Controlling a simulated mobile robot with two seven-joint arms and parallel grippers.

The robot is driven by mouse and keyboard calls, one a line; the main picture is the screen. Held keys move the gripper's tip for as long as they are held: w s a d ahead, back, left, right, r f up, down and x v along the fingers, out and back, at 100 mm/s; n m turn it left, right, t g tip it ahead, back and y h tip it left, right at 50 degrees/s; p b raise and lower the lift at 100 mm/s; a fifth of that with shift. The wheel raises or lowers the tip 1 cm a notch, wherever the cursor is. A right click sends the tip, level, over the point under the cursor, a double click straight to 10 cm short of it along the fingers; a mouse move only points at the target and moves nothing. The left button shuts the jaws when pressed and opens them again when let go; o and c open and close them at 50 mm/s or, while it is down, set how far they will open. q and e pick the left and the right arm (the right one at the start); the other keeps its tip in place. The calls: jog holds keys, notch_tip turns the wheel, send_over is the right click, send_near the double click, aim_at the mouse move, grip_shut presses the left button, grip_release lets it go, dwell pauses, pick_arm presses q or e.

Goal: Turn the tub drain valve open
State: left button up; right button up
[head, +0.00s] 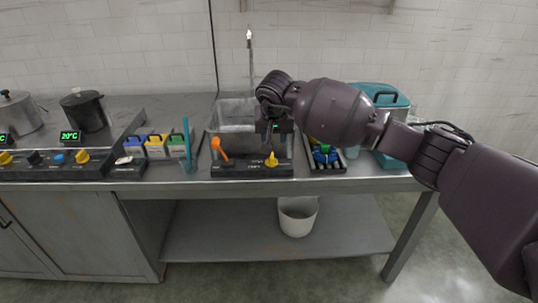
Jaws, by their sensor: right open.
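The metal tub (228,112) is set into the bench at the middle, partly hidden behind my right arm. A black panel (240,168) at its front carries an orange lever (217,146) on the left, tilted, and a yellow knob (271,160) on the right. I cannot tell for certain which of the two is the drain valve. My right gripper (270,132) is open and points down over the right part of the tub, above and behind the yellow knob. Its fingertips are small and dark, and contact with anything cannot be made out. My left gripper is out of view.
A tap (250,50) rises behind the tub. Right are a black tray (326,165) and a teal container (385,96). A white bucket (297,217) sits on the lower shelf.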

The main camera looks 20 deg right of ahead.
aim_at(272, 156)
jog(key=b+x, duration=0.2)
jog(key=x, duration=0.8)
jog(key=shift+a+f, duration=0.1)
jog(key=shift+a, duration=0.1)
jog(key=shift+w+d+f, duration=0.1)
jog(key=shift+w+f, duration=0.15)
jog(key=shift+f, duration=0.2)
grip_shut()
